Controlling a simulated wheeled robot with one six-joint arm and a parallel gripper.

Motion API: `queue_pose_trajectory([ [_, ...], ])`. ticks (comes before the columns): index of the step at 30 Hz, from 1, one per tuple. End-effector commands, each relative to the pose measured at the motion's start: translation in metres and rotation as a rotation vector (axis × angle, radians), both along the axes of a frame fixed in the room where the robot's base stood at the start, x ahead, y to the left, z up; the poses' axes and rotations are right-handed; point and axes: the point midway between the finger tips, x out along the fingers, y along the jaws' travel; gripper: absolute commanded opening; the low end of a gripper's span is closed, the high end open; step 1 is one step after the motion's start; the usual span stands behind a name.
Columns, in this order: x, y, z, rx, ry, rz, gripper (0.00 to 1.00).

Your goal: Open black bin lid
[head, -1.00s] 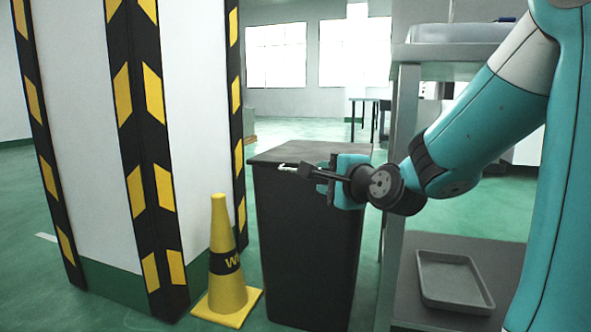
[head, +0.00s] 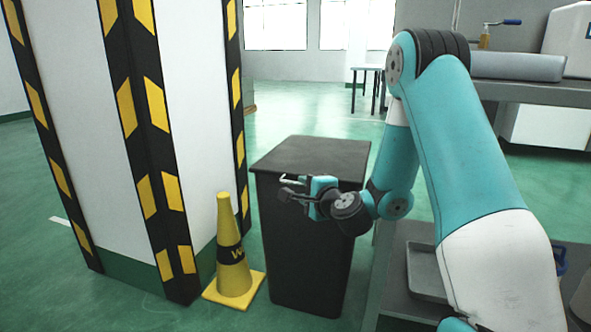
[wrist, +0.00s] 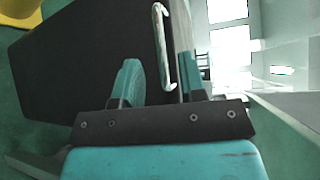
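The black bin (head: 300,250) stands upright with its lid (head: 315,155) lying flat and shut. In the head view, a pale bar handle (head: 290,179) shows at the lid's front left, by my gripper (head: 288,188). In the wrist view, the handle (wrist: 160,45) lies between and just beyond the two fingers of my gripper (wrist: 158,75). The fingers are apart, and I see no grip on the handle. The bin's dark body (wrist: 85,60) fills the left of the wrist view. Whether a finger touches the bin is unclear.
A yellow cone (head: 233,255) stands close left of the bin, beside a white pillar with black and yellow stripes (head: 150,110). A grey shelf unit (head: 545,93) and a grey tray (head: 424,270) are at the right. Open green floor lies behind the bin.

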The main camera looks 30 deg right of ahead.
Motion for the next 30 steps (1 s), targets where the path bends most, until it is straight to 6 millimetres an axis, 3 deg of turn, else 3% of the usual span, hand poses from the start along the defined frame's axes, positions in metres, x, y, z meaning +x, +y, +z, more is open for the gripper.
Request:
queue_pose_trajectory([
  [3,0.025,-0.001,0.003,-0.002,0.001,0.005,0.38],
  [9,0.05,-0.005,-0.005,-0.001,0.001,0.002,0.38],
  [21,0.058,-0.006,-0.009,0.0,0.001,0.0,0.38],
  [22,0.058,-0.006,-0.009,0.0,0.001,0.0,0.36],
  [27,0.058,-0.006,-0.009,0.0,0.001,0.0,0.0],
  [30,0.058,-0.006,-0.009,0.0,0.001,0.0,0.0],
])
